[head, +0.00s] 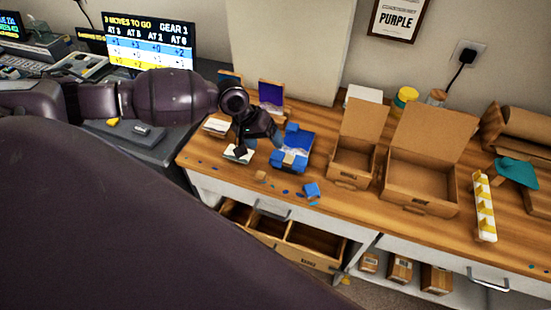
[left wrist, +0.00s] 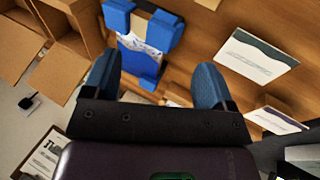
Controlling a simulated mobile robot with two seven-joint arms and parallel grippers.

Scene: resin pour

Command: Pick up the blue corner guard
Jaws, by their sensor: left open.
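Blue corner pieces (head: 292,127) sit around a blue-and-white item (head: 297,141) on the wooden table. In the left wrist view, blue blocks (left wrist: 117,16) also sit around a pale, crinkled middle. A separate small blue piece (head: 312,190) lies near the table's front edge. I cannot tell for sure which of these is the corner guard. My left gripper (head: 256,143) is above the table, just left of the blue-and-white item. In the left wrist view its two fingers (left wrist: 155,82) are wide apart with nothing gripped between them. My right gripper is not in view.
White cards (head: 240,154) lie beside my left gripper. Small blue scraps (head: 286,191) lie along the front edge. Two open cardboard boxes (head: 432,165) stand to the right, with a white-and-yellow strip (head: 484,207) beyond. A monitor (head: 150,42) stands at the back left.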

